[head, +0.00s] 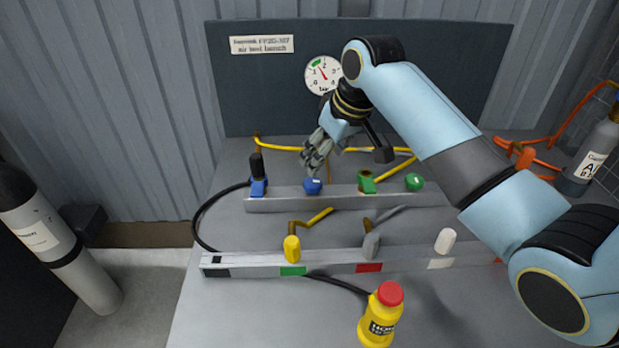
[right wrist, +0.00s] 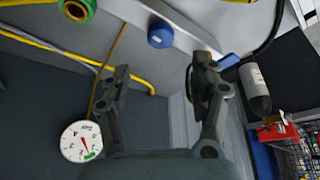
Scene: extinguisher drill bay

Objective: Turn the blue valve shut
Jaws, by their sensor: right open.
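The knob also shows in the right wrist view (right wrist: 160,36), beyond the fingertips. My right gripper (head: 314,165) is just above and behind the blue knob in the head view. In the right wrist view my right gripper (right wrist: 158,78) has its fingers wide apart with nothing between them. My left gripper is out of view.
A green knob (head: 414,182) sits farther right on the rear rail (head: 335,200). The front rail (head: 325,264) carries yellow, grey and white handles. A pressure gauge (head: 323,75) is on the back panel. A yellow bottle with red cap (head: 380,318) stands in front.

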